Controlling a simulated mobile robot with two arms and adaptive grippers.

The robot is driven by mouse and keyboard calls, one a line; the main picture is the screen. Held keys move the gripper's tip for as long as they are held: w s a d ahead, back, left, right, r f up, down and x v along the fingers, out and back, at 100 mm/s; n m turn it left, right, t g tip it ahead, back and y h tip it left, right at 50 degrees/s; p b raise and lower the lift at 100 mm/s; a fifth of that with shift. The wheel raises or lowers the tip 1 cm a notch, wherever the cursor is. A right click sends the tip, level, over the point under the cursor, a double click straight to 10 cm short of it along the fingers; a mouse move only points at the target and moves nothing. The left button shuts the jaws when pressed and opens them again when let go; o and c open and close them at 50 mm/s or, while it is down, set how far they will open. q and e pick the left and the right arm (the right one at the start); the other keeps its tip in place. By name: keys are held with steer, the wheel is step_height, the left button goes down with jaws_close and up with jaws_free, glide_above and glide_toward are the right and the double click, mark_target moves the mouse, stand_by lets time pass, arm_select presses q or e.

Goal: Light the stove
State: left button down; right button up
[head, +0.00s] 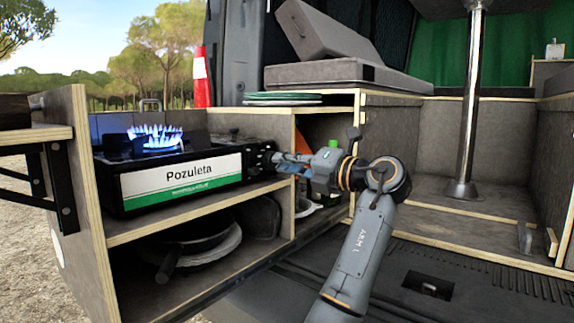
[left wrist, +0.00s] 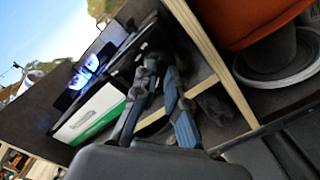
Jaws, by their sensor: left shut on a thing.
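The camping stove (head: 180,182) stands on the upper shelf of the wooden tailgate unit, with a white and green "Pozuleta" label on its front. A ring of blue flames (head: 156,136) burns on its burner. The stove (left wrist: 92,112) and its flames (left wrist: 92,63) also show, tilted, in the left wrist view. My left gripper (head: 277,160) is at the stove's right end, shut on what seems to be the stove's knob; the fingers largely hide it. The fingers (left wrist: 155,78) reach to the same end in the left wrist view. My right gripper is not in view.
A shelf (head: 215,267) below the stove holds dark pans and a plate. Plates (head: 283,98) lie on the counter at right. A divider (head: 293,185) stands near my left fingers. A metal pole (head: 471,100) rises at right. The van floor at lower right is mostly clear.

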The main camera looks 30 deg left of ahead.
arm_select(q)
steer(key=shift+f, duration=0.1)
steer(key=c, duration=1.4)
jaws_free()
steer(key=shift+d, duration=0.1)
steer(key=d, duration=0.4)
steer(key=s+d, duration=0.1)
steer(key=d, duration=0.6)
steer(key=shift+s+d, duration=0.15)
steer(key=shift+d, duration=0.2)
